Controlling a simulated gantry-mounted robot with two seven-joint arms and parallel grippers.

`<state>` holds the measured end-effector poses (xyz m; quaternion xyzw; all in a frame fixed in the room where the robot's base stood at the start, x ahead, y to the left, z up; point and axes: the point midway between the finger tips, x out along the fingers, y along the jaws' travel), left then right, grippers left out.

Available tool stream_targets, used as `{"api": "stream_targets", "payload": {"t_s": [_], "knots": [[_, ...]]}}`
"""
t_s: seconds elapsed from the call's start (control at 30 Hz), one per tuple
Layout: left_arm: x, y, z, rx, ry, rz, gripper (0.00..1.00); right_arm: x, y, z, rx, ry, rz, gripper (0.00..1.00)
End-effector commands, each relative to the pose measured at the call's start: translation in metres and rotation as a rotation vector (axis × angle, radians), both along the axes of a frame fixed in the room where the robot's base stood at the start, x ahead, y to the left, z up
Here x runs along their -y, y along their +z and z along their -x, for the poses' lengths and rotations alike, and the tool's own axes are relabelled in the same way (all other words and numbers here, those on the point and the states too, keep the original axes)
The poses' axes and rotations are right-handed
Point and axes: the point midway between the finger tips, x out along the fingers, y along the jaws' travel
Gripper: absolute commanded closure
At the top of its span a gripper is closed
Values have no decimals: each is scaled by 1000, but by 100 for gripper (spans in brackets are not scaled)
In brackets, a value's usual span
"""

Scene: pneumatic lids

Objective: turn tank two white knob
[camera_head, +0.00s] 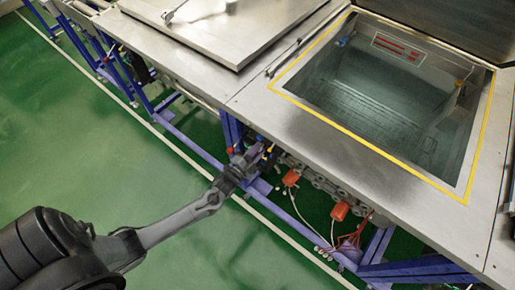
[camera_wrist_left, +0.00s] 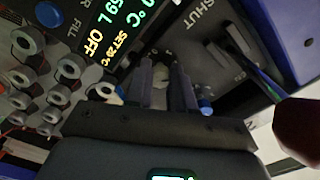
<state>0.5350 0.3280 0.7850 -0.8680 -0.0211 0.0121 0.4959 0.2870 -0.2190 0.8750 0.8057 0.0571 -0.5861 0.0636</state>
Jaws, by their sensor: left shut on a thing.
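My left gripper (camera_head: 262,150) reaches the control panel under the front edge of the tank counter. In the left wrist view its two dark fingers (camera_wrist_left: 163,75) point at the panel and are shut on a small knob between their tips. The tank (camera_head: 390,95) stands open above and to the right, framed by a yellow line. My right gripper is not in view.
In the wrist view, a lit display (camera_wrist_left: 110,35), a blue button (camera_wrist_left: 48,14) near "FILL", several metal fittings (camera_wrist_left: 70,68) and a dark lever (camera_wrist_left: 240,42) near "SHUT" surround the fingers. A dark red handle (camera_wrist_left: 298,128) is close at right. Green floor (camera_head: 90,150) is clear.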

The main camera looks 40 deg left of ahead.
Motion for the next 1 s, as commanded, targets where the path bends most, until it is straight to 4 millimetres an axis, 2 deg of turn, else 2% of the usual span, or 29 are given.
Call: {"api": "stream_targets", "payload": {"t_s": [0.6,1.0], "knots": [[0,2,0,-27,-1,-561,100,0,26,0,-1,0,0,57],[0,1,0,-36,0,-760,100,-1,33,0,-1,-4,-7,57]]}}
